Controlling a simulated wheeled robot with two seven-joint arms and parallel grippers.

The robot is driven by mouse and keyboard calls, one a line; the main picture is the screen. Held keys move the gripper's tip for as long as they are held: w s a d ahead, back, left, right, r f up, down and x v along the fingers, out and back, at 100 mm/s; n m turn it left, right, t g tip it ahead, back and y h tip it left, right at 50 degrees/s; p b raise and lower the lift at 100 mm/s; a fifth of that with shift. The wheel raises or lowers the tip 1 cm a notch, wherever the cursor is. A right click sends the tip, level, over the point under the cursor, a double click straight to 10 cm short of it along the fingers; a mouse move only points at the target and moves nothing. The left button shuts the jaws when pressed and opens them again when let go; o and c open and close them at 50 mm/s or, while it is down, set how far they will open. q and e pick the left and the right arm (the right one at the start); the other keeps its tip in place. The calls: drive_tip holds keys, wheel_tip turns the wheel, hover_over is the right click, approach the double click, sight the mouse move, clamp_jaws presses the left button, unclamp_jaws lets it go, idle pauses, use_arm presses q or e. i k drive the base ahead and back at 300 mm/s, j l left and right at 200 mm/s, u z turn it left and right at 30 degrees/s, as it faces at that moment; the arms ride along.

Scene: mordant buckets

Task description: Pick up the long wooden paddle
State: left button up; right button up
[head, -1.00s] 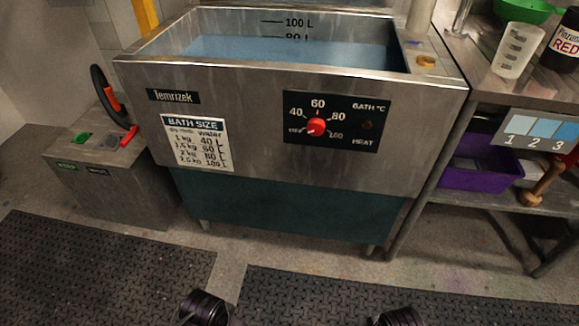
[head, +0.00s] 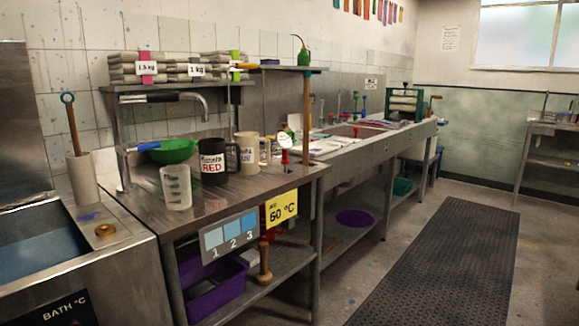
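A wooden shaft with a blue ring at its top (head: 70,128) stands upright in a pale cylindrical holder (head: 84,180) at the back right corner of the steel bath (head: 112,262). It looks like the long wooden paddle, but its lower end is hidden in the holder. Another thin upright wooden rod (head: 305,115) shows at the right end of the near bench; its kind is unclear. Neither of my grippers is in view.
A steel bench (head: 225,204) beside the bath carries a clear measuring cup (head: 176,187), a black jar marked RED (head: 213,163), a cream jug (head: 247,153) and a green bowl (head: 174,151). A purple crate (head: 215,290) sits below. Floor with a dark mat (head: 440,260) is clear at right.

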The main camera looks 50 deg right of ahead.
sight(306, 74)
drive_tip(key=z, duration=1.75)
drive_tip(key=i, duration=0.05)
